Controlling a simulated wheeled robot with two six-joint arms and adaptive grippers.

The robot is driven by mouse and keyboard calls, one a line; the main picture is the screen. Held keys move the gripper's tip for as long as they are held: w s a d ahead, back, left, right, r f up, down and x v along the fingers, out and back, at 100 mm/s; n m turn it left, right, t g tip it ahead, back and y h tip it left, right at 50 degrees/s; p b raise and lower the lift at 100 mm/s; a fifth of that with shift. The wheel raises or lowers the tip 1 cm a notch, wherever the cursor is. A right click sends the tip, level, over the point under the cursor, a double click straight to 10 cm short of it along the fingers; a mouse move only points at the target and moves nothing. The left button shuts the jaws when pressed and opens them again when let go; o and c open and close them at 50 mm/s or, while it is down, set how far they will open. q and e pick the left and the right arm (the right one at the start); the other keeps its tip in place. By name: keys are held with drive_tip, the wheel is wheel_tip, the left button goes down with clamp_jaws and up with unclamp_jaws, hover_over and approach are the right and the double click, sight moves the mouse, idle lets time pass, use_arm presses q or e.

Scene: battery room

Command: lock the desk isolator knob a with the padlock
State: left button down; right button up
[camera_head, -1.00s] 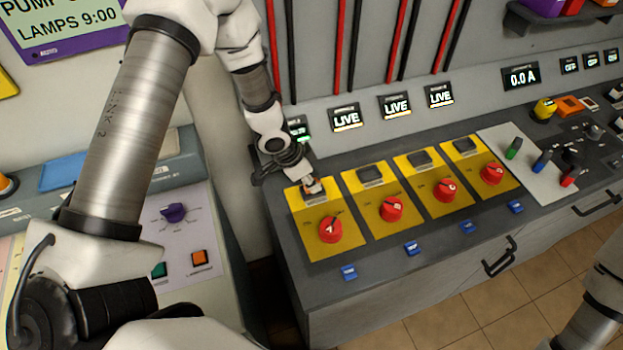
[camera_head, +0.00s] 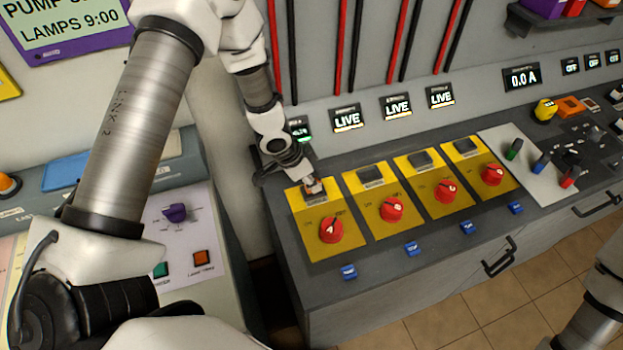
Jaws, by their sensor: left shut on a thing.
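Several red isolator knobs stand in a row on yellow plates on the grey desk. The leftmost, which I take for knob a (camera_head: 332,229), is on its own plate (camera_head: 322,250). My left gripper (camera_head: 314,186) is at the top end of that plate, behind the knob and apart from it. No padlock shows clearly elsewhere. My right gripper is out of view; only part of my right arm shows at the lower right.
Blue tags (camera_head: 348,272) line the desk's front edge. LIVE displays (camera_head: 347,118) stand on the panel behind. A pale plate with coloured levers (camera_head: 514,149) and a yellow button (camera_head: 545,108) are to the right. A purple-knob console (camera_head: 175,212) is at the left.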

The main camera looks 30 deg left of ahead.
use_arm(q)
drive_tip(key=shift+f+b, duration=0.4)
drive_tip(key=shift+f, duration=0.15)
drive_tip(key=c, duration=1.3)
unclamp_jaws()
drive_tip(key=shift+r, duration=0.1)
drive_tip(key=shift+p+v, duration=0.75)
drive_tip(key=shift+v, duration=0.45)
drive_tip(key=shift+p+v, duration=0.65)
drive_tip(key=shift+v, duration=0.95)
drive_tip(key=v, duration=0.5)
drive_tip(key=shift+a+r+p, duration=0.1)
drive_tip(key=shift+p, duration=0.3)
